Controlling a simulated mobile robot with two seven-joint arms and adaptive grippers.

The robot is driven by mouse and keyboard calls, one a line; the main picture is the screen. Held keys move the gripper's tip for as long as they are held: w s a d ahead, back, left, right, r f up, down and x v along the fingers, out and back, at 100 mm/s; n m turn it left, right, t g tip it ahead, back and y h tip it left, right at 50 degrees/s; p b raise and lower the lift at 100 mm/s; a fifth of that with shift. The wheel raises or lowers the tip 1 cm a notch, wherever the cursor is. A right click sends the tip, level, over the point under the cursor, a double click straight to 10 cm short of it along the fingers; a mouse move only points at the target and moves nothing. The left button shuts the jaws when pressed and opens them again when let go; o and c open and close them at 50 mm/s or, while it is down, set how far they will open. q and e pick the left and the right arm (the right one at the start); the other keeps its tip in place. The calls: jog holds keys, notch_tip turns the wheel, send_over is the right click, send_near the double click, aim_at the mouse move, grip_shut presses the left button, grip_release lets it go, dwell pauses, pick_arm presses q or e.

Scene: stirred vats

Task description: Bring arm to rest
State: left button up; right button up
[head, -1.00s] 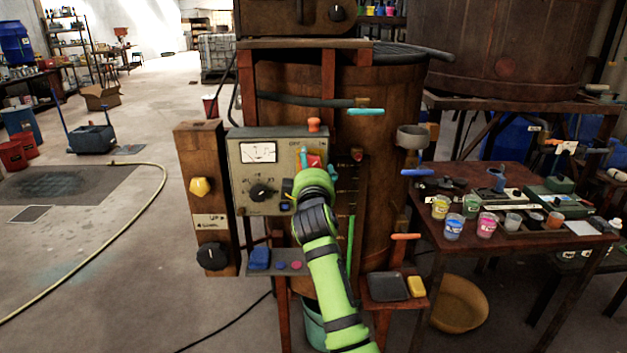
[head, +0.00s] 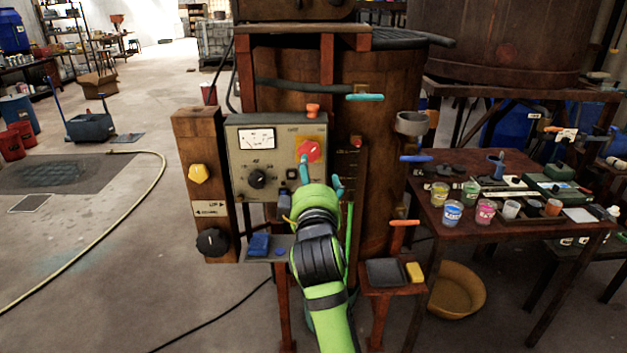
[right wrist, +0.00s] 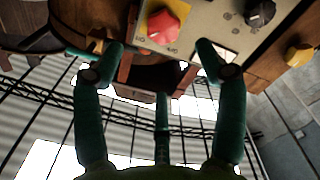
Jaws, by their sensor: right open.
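My right gripper (head: 321,180) is in front of the lower right part of the grey control panel (head: 236,152), below the red knob on its yellow plate. Its teal fingers are apart and hold nothing. In the right wrist view the open fingers (right wrist: 160,60) spread wide, with the red knob (right wrist: 163,27) beyond them near the top; they look clear of it. The red knob also shows uncovered in the head view (head: 309,150). My green forearm hides part of the stand below the panel. My left gripper is not in view.
A wooden vat (head: 385,85) stands behind the panel. A wooden box (head: 204,222) with yellow and black knobs is at the panel's left. A small stand (head: 371,289) with a dark tray and a table (head: 437,212) with several cups are on the right. Floor at left is mostly open.

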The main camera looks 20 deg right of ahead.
jog(key=a+f+n+g+y, duration=0.1)
jog(key=a+f+g+y, duration=0.1)
jog(key=f, duration=1)
jog(key=a+f+g+y, duration=0.1)
jog(key=a+f+g, duration=0.1)
jog(key=f, duration=1)
jog(key=s+f+g+y, duration=0.15)
jog(key=s+f, duration=0.35)
jog(key=f, duration=0.7)
jog(key=s+f+g+y, duration=0.1)
jog(key=s+f+g, duration=0.35)
jog(key=f, duration=0.75)
jog(key=s+d+f+m+g, duration=0.1)
jog(key=s+f+m, duration=0.1)
jog(key=s+f, duration=0.7)
jog(key=s+d+f+m+g, duration=0.1)
jog(key=s+f, duration=0.6)
jog(key=s, duration=0.4)
jog(key=s+d+f+m+g, duration=0.1)
jog(key=s+d+f, duration=0.1)
jog(key=s, duration=0.6)
jog(key=s+d+f+m+g, duration=0.1)
jog(key=s+f+g, duration=0.1)
jog(key=s, duration=0.6)
jog(key=s+d+f+m+g, duration=0.1)
jog(key=s+d+f, duration=0.1)
jog(key=s, duration=0.7)
jog(key=shift+d+f, duration=0.3)
jog(key=shift+f, duration=0.35)
